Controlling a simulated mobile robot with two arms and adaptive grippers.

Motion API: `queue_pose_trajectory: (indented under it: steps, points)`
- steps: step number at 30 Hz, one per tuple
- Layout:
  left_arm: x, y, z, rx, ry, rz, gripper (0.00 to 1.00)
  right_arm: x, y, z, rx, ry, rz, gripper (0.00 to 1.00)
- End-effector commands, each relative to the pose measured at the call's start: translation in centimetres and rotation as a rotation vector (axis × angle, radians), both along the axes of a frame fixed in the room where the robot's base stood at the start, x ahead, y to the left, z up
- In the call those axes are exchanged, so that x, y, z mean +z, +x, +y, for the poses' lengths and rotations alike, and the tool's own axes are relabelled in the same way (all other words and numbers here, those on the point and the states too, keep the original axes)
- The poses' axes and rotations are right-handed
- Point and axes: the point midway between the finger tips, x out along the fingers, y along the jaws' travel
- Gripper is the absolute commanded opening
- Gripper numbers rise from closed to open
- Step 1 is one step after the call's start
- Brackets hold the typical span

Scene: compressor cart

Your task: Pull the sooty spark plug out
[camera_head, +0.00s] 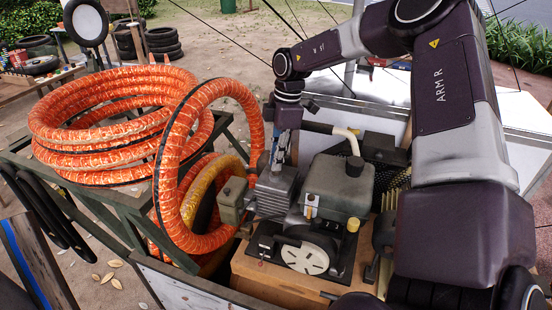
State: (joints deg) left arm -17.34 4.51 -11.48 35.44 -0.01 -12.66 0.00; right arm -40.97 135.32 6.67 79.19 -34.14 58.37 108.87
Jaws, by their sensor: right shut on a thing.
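My right gripper (278,164) points down at the finned cylinder end of the small engine (277,190), left of its grey tank. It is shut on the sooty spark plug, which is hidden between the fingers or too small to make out. I cannot tell whether the plug still sits in the engine. My left gripper is not in view.
The grey fuel tank (339,187) and the round recoil cover (305,257) sit close right of and below the gripper. A large orange hose coil (98,120) is on a rack at left, with one loop hanging just left of the engine. My right arm fills the right side.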

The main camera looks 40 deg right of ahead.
Motion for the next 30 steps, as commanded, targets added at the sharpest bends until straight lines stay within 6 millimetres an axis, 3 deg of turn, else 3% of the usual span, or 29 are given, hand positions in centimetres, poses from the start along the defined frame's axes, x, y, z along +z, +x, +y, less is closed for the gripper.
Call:
queue_pose_trajectory:
  steps: [30]
  points:
    - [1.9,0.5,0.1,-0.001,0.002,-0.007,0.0,4.5,0.2,0.0,0.001,-0.002,-0.007,0.0]
